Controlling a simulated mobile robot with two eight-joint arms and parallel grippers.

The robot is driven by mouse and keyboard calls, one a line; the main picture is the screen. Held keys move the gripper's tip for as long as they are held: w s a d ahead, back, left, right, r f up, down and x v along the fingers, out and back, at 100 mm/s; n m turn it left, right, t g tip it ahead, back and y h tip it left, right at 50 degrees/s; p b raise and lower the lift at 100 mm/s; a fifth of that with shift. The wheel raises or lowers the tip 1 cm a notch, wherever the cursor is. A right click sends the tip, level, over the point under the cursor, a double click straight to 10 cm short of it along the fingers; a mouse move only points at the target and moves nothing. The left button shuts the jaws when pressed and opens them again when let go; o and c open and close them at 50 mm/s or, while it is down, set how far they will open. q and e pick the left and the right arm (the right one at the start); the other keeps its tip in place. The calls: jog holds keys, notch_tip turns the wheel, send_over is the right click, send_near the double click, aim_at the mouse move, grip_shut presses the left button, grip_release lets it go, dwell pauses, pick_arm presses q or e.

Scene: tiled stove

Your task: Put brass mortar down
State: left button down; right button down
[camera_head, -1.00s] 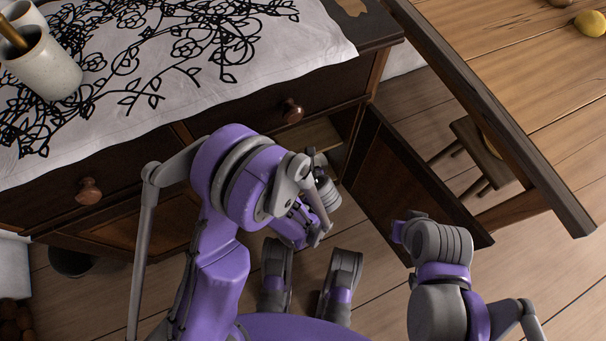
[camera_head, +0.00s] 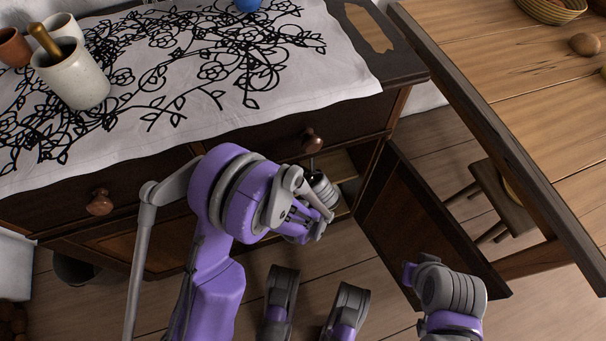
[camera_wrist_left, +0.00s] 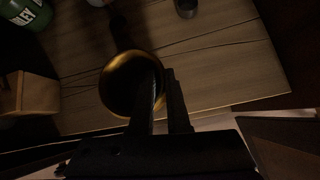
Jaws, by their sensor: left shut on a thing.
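The brass mortar (camera_wrist_left: 116,66) shows in the left wrist view as a round golden rim with a dark inside. My left gripper (camera_wrist_left: 164,76) is shut on the right side of its rim. The mortar is over or on a wooden shelf board (camera_wrist_left: 225,60); I cannot tell whether its base touches. In the head view my left arm reaches into the open cabinet (camera_head: 345,165) below the drawer, and its fingers and the mortar are hidden there. My right arm shows at the lower right, but its fingers are not visible.
On the shelf are a green tin (camera_wrist_left: 28,12), a box (camera_wrist_left: 30,93) and a small dark cup (camera_wrist_left: 186,8). The board is clear right of the mortar. The cabinet door (camera_head: 425,225) stands open. A white mortar (camera_head: 75,80) with a brass pestle stands on the cloth.

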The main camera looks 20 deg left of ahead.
pick_arm(q)
jog(key=shift+f, duration=0.25)
jog(key=c, duration=0.9)
grip_release()
jog(key=shift+f, duration=0.1)
